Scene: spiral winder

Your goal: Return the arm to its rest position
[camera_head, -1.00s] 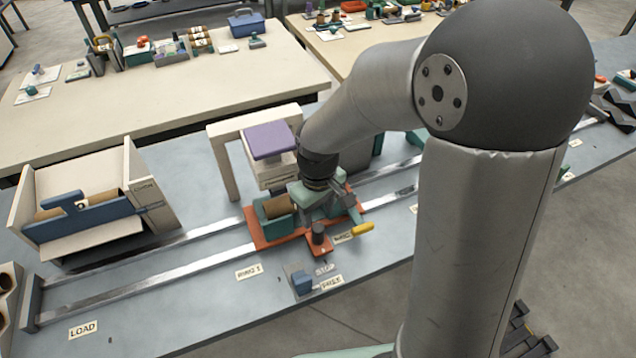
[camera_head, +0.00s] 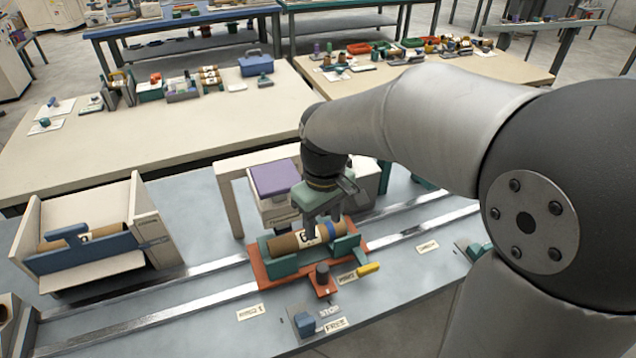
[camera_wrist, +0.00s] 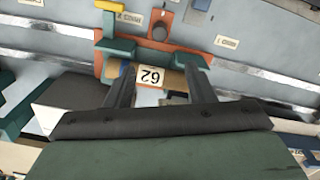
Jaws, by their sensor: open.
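My gripper (camera_head: 318,218) is in the head view above the orange carriage (camera_head: 262,272) on the rails. Its two fingers show apart in the wrist view (camera_wrist: 158,88), with nothing held between them. A brown tube (camera_head: 290,241) with a white label and a blue band lies in the green cradles of the carriage, below the fingers. The label reads 62 in the wrist view (camera_wrist: 152,75). The fingertips look close to the tube in the head view; whether they touch it I cannot tell.
A white frame with a purple-topped block (camera_head: 274,178) stands just behind the carriage. A cream bin (camera_head: 140,225) holding another tube stands at the left. A yellow-handled lever (camera_head: 368,269) and a blue switch (camera_head: 304,322) sit in front. A cream table (camera_head: 150,130) is behind.

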